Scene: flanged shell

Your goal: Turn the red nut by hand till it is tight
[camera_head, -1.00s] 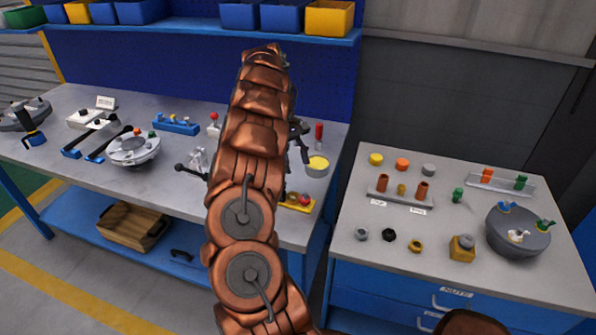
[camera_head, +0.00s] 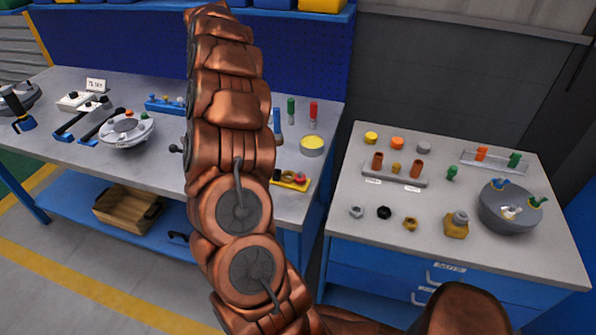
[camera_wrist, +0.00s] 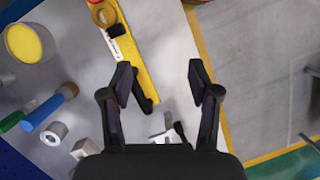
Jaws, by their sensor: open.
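Small red-orange (camera_head: 129,114) and green (camera_head: 144,115) pieces sit on the rim of a pale round flanged shell (camera_head: 120,139) on the left workbench; I cannot tell whether the red-orange one is the red nut. Another red piece (camera_head: 300,178) is on a yellow strip at the bench's front right. My gripper (camera_wrist: 162,84) is open and empty in the wrist view. Its fingers are spread above the bench, the left one over the end of the yellow strip (camera_wrist: 136,55). In the head view my copper arm hides the gripper and the middle of the bench.
A yellow-topped tin (camera_head: 312,145) and upright green (camera_head: 291,108) and red (camera_head: 313,112) handles stand at the bench's right. Hand tools lie left of the shell. A separate right table (camera_head: 340,240) carries loose nuts, plugs and a dark bowl-shaped shell (camera_head: 505,211).

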